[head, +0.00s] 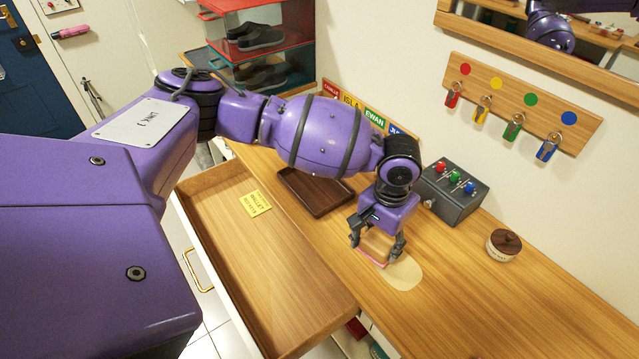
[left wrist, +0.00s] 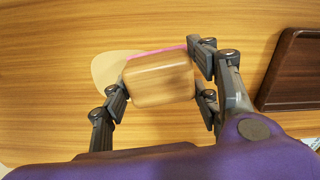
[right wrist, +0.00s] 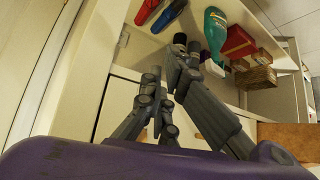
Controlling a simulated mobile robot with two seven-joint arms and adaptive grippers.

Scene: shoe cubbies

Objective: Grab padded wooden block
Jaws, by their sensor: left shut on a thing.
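A light wooden block (head: 376,246) with a pink pad along one side is above or on the wooden counter, beside a pale oval patch (head: 405,276). My left gripper (head: 377,250) points down with its fingers on either side of the block and is shut on it. In the left wrist view the block (left wrist: 160,80) sits between the fingertips, its pink edge on the far side. I cannot tell if it touches the counter. My right gripper (right wrist: 165,75) is away from the counter, its fingers together and empty; it is out of the head view.
A dark tray (head: 315,192) lies behind the left gripper. A grey switch box (head: 452,193) and a lidded jar (head: 503,245) stand to the right. An open drawer (head: 265,270) is in front. Shelf items, including a green bottle (right wrist: 215,35), are near the right gripper.

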